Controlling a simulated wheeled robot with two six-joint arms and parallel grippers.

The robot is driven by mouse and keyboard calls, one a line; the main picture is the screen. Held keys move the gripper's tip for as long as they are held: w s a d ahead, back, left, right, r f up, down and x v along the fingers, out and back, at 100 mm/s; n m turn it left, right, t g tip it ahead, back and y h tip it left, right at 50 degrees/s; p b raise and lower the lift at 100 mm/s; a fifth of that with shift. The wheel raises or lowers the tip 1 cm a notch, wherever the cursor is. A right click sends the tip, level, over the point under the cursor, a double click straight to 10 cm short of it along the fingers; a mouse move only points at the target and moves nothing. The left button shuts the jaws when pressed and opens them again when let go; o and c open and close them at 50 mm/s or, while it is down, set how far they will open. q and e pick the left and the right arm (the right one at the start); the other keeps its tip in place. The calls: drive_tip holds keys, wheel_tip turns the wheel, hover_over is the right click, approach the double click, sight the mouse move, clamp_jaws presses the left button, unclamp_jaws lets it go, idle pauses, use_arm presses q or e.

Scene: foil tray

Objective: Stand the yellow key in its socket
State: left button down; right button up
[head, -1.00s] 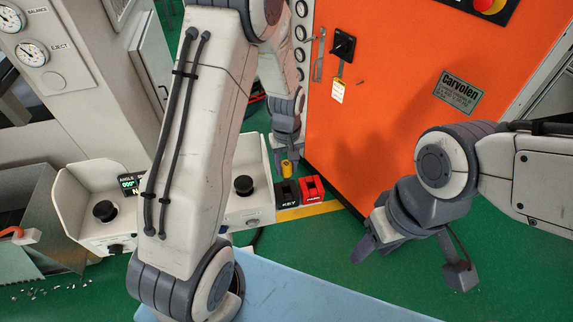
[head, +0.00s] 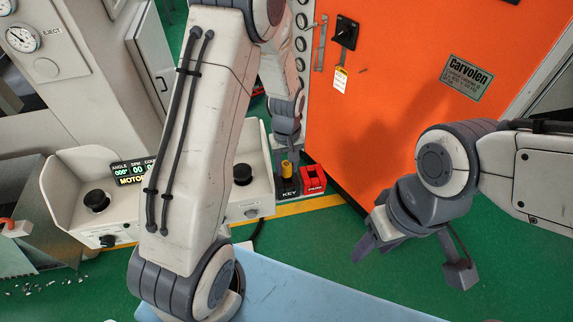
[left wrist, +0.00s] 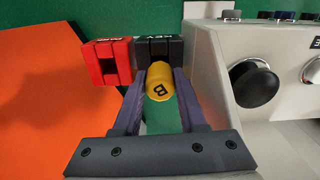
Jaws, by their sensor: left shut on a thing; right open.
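The yellow key (head: 286,169) is upright between the fingers of my left gripper (head: 287,158), which is shut on it. In the left wrist view the key (left wrist: 160,82) shows its round yellow end with a dark letter B. The black socket block marked KEY (head: 290,189) is directly below the key in the head view; in the left wrist view the block (left wrist: 156,47) lies just beyond it. I cannot tell whether the key's lower end is inside the socket. My right gripper (head: 372,244) is open and empty, well to the right.
A red block (head: 313,180) stands right beside the socket. The grey control box with black knobs (head: 242,174) is close on the left. An orange cabinet (head: 400,120) rises behind on the right. The green floor (head: 330,235) in front is clear.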

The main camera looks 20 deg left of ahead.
use_arm(q)
drive_tip(key=shift+f, duration=0.1)
drive_tip(key=shift+c, duration=1.9)
unclamp_jaws()
wheel_tip(320, 180, up, 10)
drive_tip(key=shift+r, duration=0.25)
drive_tip(key=s+d+r+m, duration=0.6)
drive_tip(key=s+d+m, duration=0.1)
drive_tip(key=s+d, duration=0.35)
drive_tip(key=s+d+r+m+h, duration=0.1)
drive_tip(key=s+d+m, duration=0.2)
drive_tip(key=s+m, duration=0.4)
drive_tip(key=s, duration=0.6)
drive_tip(key=shift+s+d+m, duration=0.15)
drive_tip(key=shift+d+m, duration=0.15)
drive_tip(key=shift+m, duration=0.1)
